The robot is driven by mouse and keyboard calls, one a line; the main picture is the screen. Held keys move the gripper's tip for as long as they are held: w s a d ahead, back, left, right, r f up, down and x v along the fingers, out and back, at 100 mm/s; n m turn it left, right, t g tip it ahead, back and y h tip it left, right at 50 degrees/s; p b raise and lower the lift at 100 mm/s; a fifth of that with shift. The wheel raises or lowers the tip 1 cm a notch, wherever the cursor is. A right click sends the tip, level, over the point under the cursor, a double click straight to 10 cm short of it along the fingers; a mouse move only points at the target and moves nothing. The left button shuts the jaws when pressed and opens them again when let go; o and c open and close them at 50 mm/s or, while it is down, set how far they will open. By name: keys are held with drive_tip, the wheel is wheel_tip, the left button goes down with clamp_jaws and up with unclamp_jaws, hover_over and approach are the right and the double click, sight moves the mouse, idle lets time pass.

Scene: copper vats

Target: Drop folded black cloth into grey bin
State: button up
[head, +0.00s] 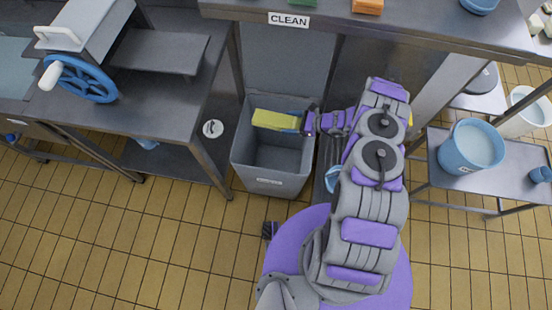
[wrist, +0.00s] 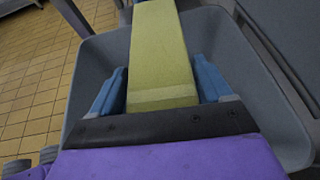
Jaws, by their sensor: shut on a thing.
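My gripper (head: 302,123) reaches in from the right over the open grey bin (head: 268,182). It is shut on a yellow-green folded cloth or pad (head: 272,119), which sticks out to the left above the bin's opening. In the wrist view my gripper's blue fingers (wrist: 160,88) press on both sides of the yellow-green piece (wrist: 160,50). The grey bin's rim (wrist: 88,50) and inner walls show around and below it. The bin's visible inside looks empty. I see no black cloth in either view.
A metal table (head: 160,115) with a blue-wheeled machine (head: 80,78) stands left of the bin. A shelf edge marked CLEAN (head: 289,20) runs behind it. A side table with a blue bucket (head: 470,146) stands right. Tiled floor (head: 150,230) is free in front.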

drive_tip(key=shift+a+f, duration=0.35)
drive_tip(key=shift+f, duration=0.05)
drive_tip(key=shift+d+r, duration=0.1)
drive_tip(key=shift+d, duration=0.5)
drive_tip(key=o, duration=1.1)
drive_tip(key=shift+d, duration=0.45)
drive_tip(key=shift+a, duration=0.8)
drive_tip(key=shift+r, duration=0.3)
drive_tip(key=r, duration=0.1)
drive_tip(key=r+p, duration=0.1)
drive_tip(key=r, duration=0.1)
drive_tip(key=shift+w+d, duration=0.15)
drive_tip(key=shift+d, duration=0.1)
drive_tip(key=shift+s+d+r+p, duration=0.15)
drive_tip(key=shift+s+d+p, duration=0.2)
drive_tip(key=shift+s, duration=0.3)
drive_tip(key=shift+s+d+r+p, duration=0.2)
drive_tip(key=shift+s+p, duration=0.3)
drive_tip(key=shift+s, duration=1.95)
drive_tip(key=shift+s+d+r+p, duration=0.15)
drive_tip(key=shift+s+d+p, duration=0.3)
drive_tip(key=shift+s, duration=2.05)
drive_tip(key=shift+s+d+r+p, duration=0.15)
drive_tip(key=shift+s+p, duration=0.45)
drive_tip(key=shift+s, duration=1.85)
